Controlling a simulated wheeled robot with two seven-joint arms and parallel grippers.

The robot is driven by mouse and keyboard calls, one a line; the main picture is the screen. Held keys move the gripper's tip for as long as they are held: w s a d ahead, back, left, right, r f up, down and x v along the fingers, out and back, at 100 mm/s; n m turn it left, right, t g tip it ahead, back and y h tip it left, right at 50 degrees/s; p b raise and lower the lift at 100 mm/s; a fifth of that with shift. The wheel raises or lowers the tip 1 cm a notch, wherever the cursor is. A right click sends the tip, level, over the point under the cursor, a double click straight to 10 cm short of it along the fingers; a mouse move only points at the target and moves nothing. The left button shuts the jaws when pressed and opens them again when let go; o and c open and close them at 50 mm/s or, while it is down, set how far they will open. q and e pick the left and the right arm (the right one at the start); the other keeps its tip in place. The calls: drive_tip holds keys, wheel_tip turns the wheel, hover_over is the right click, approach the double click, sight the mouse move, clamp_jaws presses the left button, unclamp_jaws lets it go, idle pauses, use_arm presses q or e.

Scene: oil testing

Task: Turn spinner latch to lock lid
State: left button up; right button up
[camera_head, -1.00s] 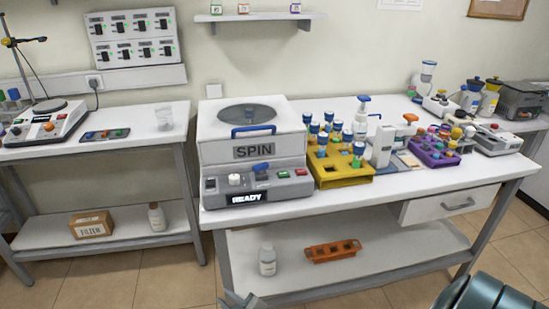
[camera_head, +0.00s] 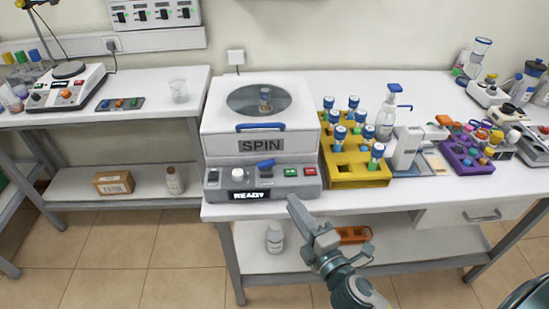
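The spinner (camera_head: 215,145) is a white box labelled SPIN, standing on the bench. Its white lid (camera_head: 223,98) looks down, with a blue handle (camera_head: 260,127) along the front edge. A blue-capped tube (camera_head: 265,98) shows in the round window. A blue latch lever (camera_head: 265,163) sits at the middle of the grey front panel, and the display (camera_head: 248,195) reads READY. My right gripper (camera_head: 292,200) is just below and right of the panel, at the bench's front edge, apart from the latch. Its finger gap is not clear. My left gripper is out of view.
A yellow rack (camera_head: 358,181) with several blue-capped tubes stands close to the spinner's right. Beyond it are a pump bottle (camera_head: 386,124), a white device (camera_head: 405,150) and a purple rack (camera_head: 468,164). Red and green buttons (camera_head: 301,172) sit right of the latch.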

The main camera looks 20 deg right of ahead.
drive_tip(key=shift+a, duration=0.1)
drive_tip(key=p, duration=0.5)
approach(268, 166)
drive_tip(key=w, duration=0.6)
drive_tip(key=w+a, duration=0.1)
drive_tip(key=w, duration=0.2)
drive_tip(key=shift+w+r, duration=0.1)
drive_tip(key=shift+w, duration=0.15)
drive_tip(key=shift+w+a, duration=0.15)
drive_tip(key=shift+w, duration=0.45)
clamp_jaws()
